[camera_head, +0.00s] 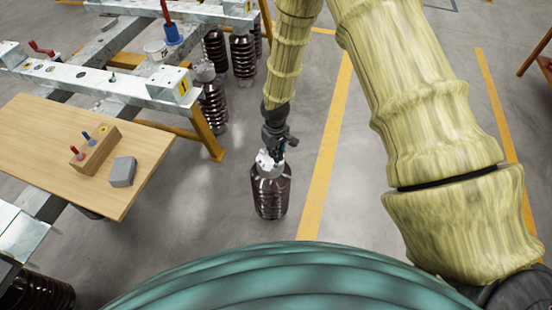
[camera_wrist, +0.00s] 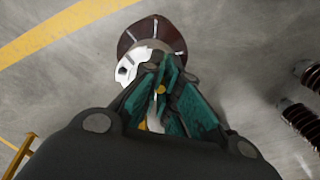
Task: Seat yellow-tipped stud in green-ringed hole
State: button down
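My gripper (camera_head: 275,152) is low over a dark brown ribbed insulator (camera_head: 271,195) standing on the floor, close to its white top fitting (camera_head: 266,163). In the wrist view, my teal fingers (camera_wrist: 161,92) are drawn together around a small yellow tip (camera_wrist: 161,89), which looks like the yellow-tipped stud. A pale piece shows below it between the fingers. The insulator (camera_wrist: 151,32) and its white fitting (camera_wrist: 130,67) are just beyond the fingertips; contact cannot be told. I cannot make out a green-ringed hole; the fingers cover part of the fitting.
A wooden board (camera_head: 40,140) at left bears a wooden block (camera_head: 97,150) with red- and blue-tipped studs, and a grey box (camera_head: 122,171). Steel beams (camera_head: 95,82) and more brown insulators (camera_head: 213,105) stand behind. The floor right of the near insulator is clear, with yellow lines.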

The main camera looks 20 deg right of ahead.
jog(key=shift+f, duration=1.8)
jog(key=shift+f, duration=0.15)
jog(key=c, duration=1.6)
grip_release()
jog(key=shift+c, duration=0.2)
notch_tip(320, 180, up, 12)
jog(key=shift+r, duration=0.2)
jog(key=s+f+m, duration=0.1)
jog(key=s+f, duration=0.4)
jog(key=s, duration=0.4)
jog(key=s+f+m+y, duration=0.1)
jog(key=s+f, duration=0.4)
jog(key=s, duration=0.4)
jog(key=s+f+m, duration=0.1)
jog(key=s+f, duration=0.5)
jog(key=s, duration=0.2)
jog(key=s+d+m+h, duration=0.1)
jog(key=s+d, duration=0.2)
jog(key=s, duration=0.7)
jog(key=shift+s+d, duration=0.2)
jog(key=shift+d, duration=0.05)
